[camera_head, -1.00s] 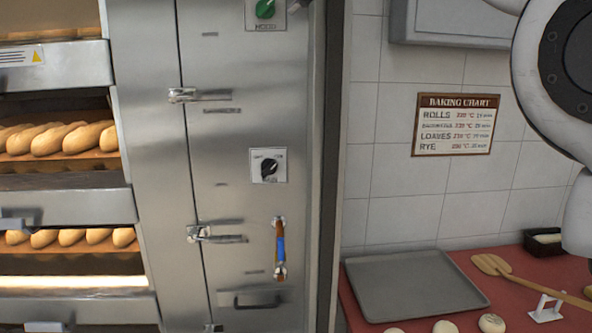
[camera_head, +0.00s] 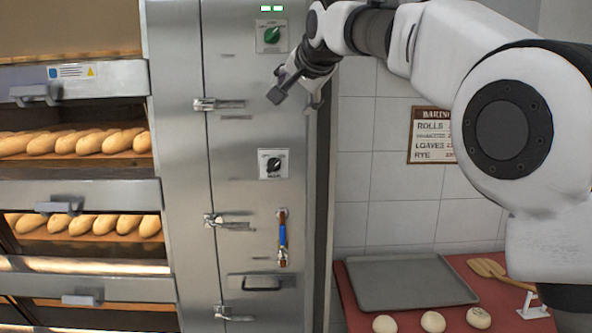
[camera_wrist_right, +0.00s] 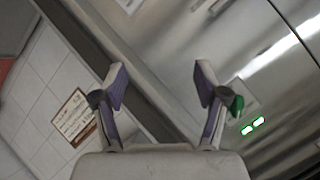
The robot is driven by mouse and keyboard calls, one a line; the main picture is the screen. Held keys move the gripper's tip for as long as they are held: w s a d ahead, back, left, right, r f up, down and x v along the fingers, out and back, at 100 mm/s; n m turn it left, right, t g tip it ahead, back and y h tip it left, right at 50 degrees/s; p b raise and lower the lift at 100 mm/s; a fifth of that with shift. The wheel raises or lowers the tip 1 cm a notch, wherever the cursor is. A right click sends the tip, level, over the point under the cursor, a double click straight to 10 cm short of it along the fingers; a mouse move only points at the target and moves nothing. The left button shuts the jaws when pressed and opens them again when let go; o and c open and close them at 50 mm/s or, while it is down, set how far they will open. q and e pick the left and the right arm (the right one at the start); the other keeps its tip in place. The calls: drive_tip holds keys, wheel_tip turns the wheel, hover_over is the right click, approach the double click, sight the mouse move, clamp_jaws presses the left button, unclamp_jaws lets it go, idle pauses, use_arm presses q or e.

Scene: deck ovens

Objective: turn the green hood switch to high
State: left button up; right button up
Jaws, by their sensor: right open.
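The green hood switch (camera_head: 272,36) is a round knob on a light plate high on the steel oven panel. Two lit green lamps (camera_head: 272,8) sit above it. Its pointer is too small to read surely. My right gripper (camera_head: 294,97) is in front of the panel, below and right of the switch, open and empty. In the right wrist view the open fingers (camera_wrist_right: 160,78) have nothing between them. The green knob (camera_wrist_right: 237,106) shows just right of the right-hand finger, partly hidden by it; whether they touch I cannot tell. My left gripper is not in view.
A black knob (camera_head: 273,164) and a blue-handled valve (camera_head: 282,238) are lower on the panel. Door latches (camera_head: 218,104) stick out at left. Bread decks (camera_head: 75,142) are further left. A baking chart (camera_head: 428,140) hangs on the tiles above an empty tray (camera_head: 410,283).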

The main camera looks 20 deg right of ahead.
drive_tip(key=w+f+g+b, duration=0.1)
drive_tip(key=w+f+g, duration=0.1)
drive_tip(key=f, duration=1.4)
drive_tip(key=shift+w+d, duration=0.35)
drive_tip(key=shift+w, duration=0.3)
